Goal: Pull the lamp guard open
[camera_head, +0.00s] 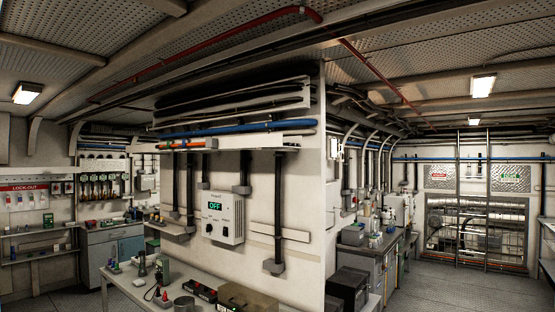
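I cannot pick out a lamp guard for certain. A lit ceiling lamp (27,93) hangs at the upper left, and a second lit ceiling lamp (482,86) is at the upper right. A small bright fitting (336,149) sits on the wall corner right of centre; it is too small to tell what it is. No open or shut guard can be made out on any of them. My gripper and arm are not in view.
A white wall block with a control box (222,216) reading OFF fills the middle. A bench (130,288) with tools stands before it. Cabinets (112,250) are at the left, grey drawers (362,262) at the right. Open floor (455,290) lies at the right.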

